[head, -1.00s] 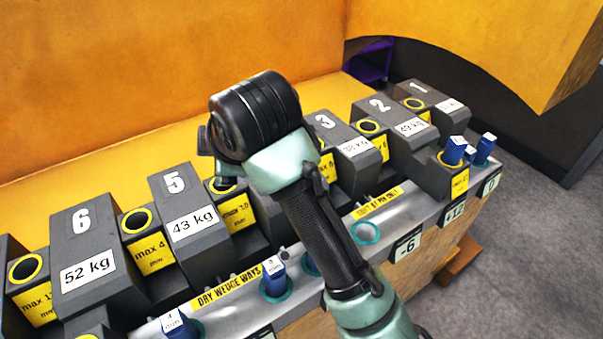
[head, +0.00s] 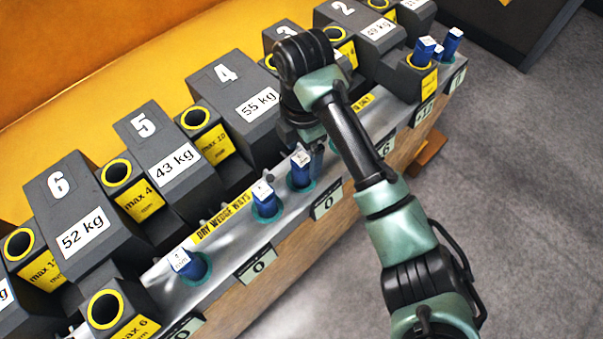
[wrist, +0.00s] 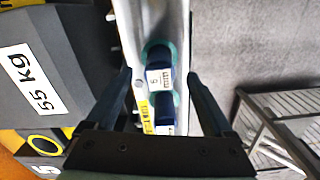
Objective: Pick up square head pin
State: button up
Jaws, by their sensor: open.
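Several blue pins with white-labelled heads stand in teal-ringed holes along a metal rail (head: 225,262). In the head view, three stand in a row: one lower left (head: 187,263), one in the middle (head: 264,198) and one further right (head: 300,170). Which one is the square head pin I cannot tell. My gripper (wrist: 160,76) is open and empty, with its fingers spread on either side of the rail. The head view mostly hides my fingers behind my wrist.
Dark numbered weight blocks, such as block 5 (head: 145,125) and the 55 kg block (wrist: 35,95), line the rail's left side. Yellow-ringed sockets (head: 116,172) sit between them. Two more blue pins (head: 425,50) stand at the far right end. Grey floor lies to the right.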

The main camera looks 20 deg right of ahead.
aim_at(301, 177)
notch_tip(301, 177, down, 5)
jog(key=shift+a+r+p, duration=0.1)
jog(key=shift+a+p, duration=0.05)
jog(key=shift+p, duration=0.7)
grip_shut()
